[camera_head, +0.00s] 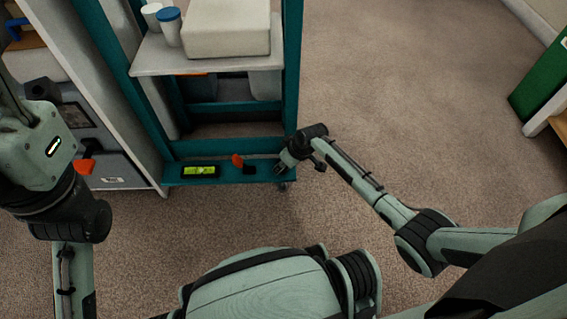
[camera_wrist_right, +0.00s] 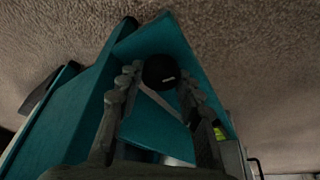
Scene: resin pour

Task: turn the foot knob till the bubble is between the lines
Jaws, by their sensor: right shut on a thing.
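The spirit level (camera_head: 201,171) is a black block with a bright green vial, lying on the teal bottom ledge (camera_head: 225,179) of the rack. Its bubble and lines are too small to read. My right gripper (camera_head: 283,167) is at the right end of this ledge, pointing down at its corner. In the right wrist view, its two fingers stand on either side of the black round foot knob (camera_wrist_right: 160,71), which has a small white mark, and are shut on it. A green bit of the level (camera_wrist_right: 219,133) shows beyond the right finger. My left gripper is out of view.
A black piece with an orange-red handle (camera_head: 238,160) sits on the ledge between the level and my right gripper. Above, a shelf (camera_head: 150,62) holds a pale block (camera_head: 228,28) and tubs. A grey cabinet (camera_head: 112,172) stands left.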

